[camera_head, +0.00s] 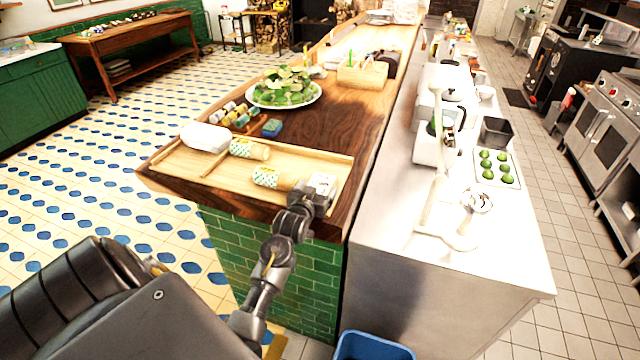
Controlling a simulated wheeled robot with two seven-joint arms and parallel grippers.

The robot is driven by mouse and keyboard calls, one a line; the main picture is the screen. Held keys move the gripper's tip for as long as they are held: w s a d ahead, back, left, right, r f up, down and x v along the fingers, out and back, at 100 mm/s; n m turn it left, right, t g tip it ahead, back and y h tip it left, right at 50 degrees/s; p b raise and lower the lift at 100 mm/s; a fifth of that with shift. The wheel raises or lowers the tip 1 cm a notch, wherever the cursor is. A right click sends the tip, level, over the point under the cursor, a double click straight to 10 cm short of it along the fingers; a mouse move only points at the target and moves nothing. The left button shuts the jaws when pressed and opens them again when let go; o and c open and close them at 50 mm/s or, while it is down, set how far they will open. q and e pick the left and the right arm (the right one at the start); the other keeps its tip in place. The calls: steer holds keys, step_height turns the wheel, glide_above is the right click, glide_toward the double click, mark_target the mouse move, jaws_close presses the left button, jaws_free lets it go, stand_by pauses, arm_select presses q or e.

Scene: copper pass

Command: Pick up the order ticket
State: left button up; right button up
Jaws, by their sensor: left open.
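I cannot make out an order ticket for certain; it may be hidden under or behind my left gripper. My left gripper (320,186) is open at the right end of a light wooden tray (215,177), which sits on the near end of the wooden counter. A wrapped roll (270,179) with a patterned band lies just left of the gripper. A second wrapped roll (249,149) lies farther back on the tray. A white box-like item (205,137) stands at the tray's far left. My right gripper is not in view.
A plate of green leaves (284,88), several small jars and a blue block (272,128) stand behind the tray. A steel counter (395,215) at right holds a tray of green items (497,167) and a slicer-like appliance. A blue bin (372,346) stands below.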

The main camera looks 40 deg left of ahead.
arm_select(q)
steer(key=shift+c, duration=0.7)
steer(key=c, duration=0.6)
steer(key=shift+r+b, duration=0.45)
steer(key=shift+r, duration=0.1)
steer(key=s+a+r+b, duration=0.1)
steer(key=a+r, duration=0.3)
steer(key=a+r+b, duration=0.1)
steer(key=a+r, duration=0.3)
steer(key=a, duration=0.1)
steer(key=s+a+r+b, duration=0.1)
steer(key=a+r+b, duration=0.1)
steer(key=a+r, duration=0.2)
steer(key=shift+s+a, duration=0.25)
steer(key=shift+s, duration=0.05)
